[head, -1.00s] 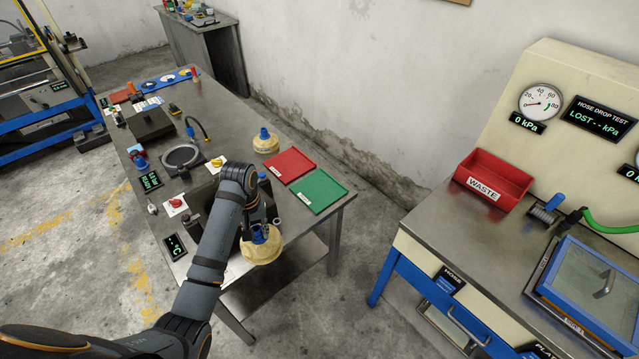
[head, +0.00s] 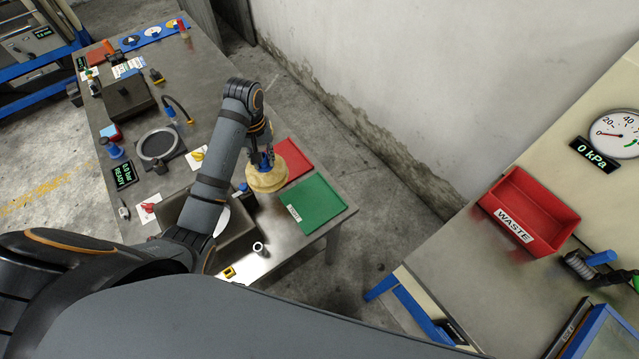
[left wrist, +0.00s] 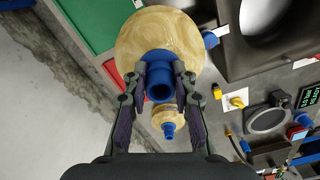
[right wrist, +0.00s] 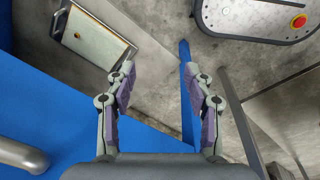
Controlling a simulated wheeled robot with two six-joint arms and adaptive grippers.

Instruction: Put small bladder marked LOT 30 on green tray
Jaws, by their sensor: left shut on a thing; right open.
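My left gripper (head: 262,152) is shut on the blue neck of a pale yellow bladder (head: 267,181), held above the table beside the trays. In the left wrist view this held bladder (left wrist: 190,38) fills the top middle, its blue neck (left wrist: 160,90) between the fingers. A second bladder (left wrist: 168,117) with a blue cap shows beyond it; in the head view my arm hides it. I cannot read a lot number on either. The green tray (head: 316,206) is empty, just right of the held bladder. My right gripper (right wrist: 162,80) is open and empty, away from the table.
The red tray (head: 298,160) lies behind the green tray and is partly covered by the held bladder. A dark box and a round plate (head: 159,143) stand left on the table. A red waste bin (head: 535,205) is on the right bench. A floor gap separates table and bench.

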